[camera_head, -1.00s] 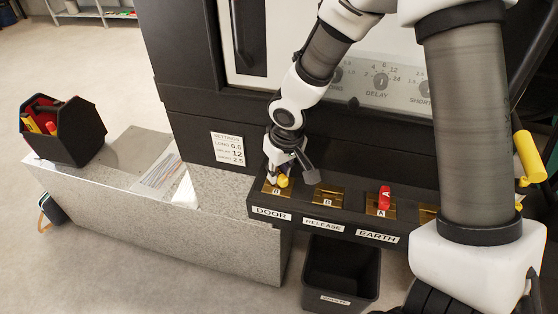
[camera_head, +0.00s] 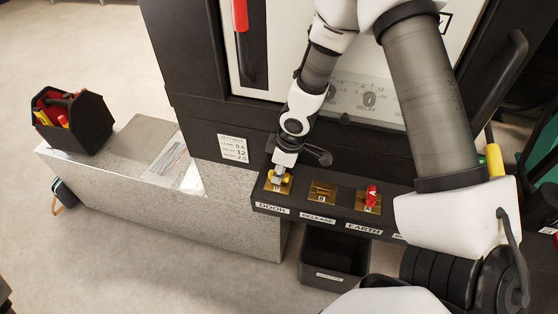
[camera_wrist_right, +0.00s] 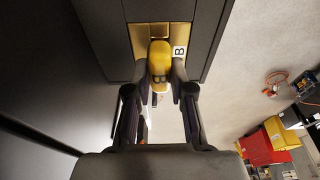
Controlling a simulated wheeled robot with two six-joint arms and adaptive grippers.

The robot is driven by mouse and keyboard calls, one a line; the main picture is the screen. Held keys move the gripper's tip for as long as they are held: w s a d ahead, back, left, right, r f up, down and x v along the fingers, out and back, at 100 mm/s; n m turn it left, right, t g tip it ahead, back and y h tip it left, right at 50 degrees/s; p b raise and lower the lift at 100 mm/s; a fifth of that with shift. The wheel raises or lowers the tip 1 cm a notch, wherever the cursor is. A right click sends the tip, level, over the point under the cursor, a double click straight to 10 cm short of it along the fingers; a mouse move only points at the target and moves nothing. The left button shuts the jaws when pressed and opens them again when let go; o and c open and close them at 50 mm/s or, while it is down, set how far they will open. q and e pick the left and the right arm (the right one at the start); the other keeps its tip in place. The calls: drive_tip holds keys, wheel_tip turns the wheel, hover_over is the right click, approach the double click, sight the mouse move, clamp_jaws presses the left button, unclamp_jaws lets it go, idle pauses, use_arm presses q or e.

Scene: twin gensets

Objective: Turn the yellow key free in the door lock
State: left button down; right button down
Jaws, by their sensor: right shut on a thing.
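The yellow key (camera_head: 287,181) is in the lock over the DOOR label (camera_head: 272,209), at the left end of the dark lock panel (camera_head: 345,212). Its lock plate (camera_head: 270,187) is brass. My right gripper (camera_head: 282,175) comes down from above and is shut on the key. In the right wrist view the yellow key (camera_wrist_right: 160,62) sits between the two fingers of the right gripper (camera_wrist_right: 165,78), against the brass plate (camera_wrist_right: 140,38) with a B tag. The fingers partly hide the key, and its exact turn angle is hard to tell. My left gripper is not in view.
A RELEASE lock plate (camera_head: 322,192) and an EARTH lock with a red key (camera_head: 371,196) are to the right. A dark bin (camera_head: 335,262) stands below. A speckled bench (camera_head: 215,215) with a black toolbox (camera_head: 85,128) is at the left. A cabinet door (camera_head: 290,50) rises behind.

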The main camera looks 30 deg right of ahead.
idle(0.3)
drive_tip(key=c, duration=0.9)
unclamp_jaws()
drive_tip(key=shift+c, duration=0.2)
wheel_tip(320, 180, up, 3)
drive_tip(key=p, duration=0.2)
drive_tip(key=shift+p, duration=0.3)
drive_tip(key=shift+r+b, duration=0.75)
drive_tip(key=shift+b, duration=0.05)
drive_tip(key=shift+r+p, duration=0.55)
drive_tip(key=shift+r, duration=0.95)
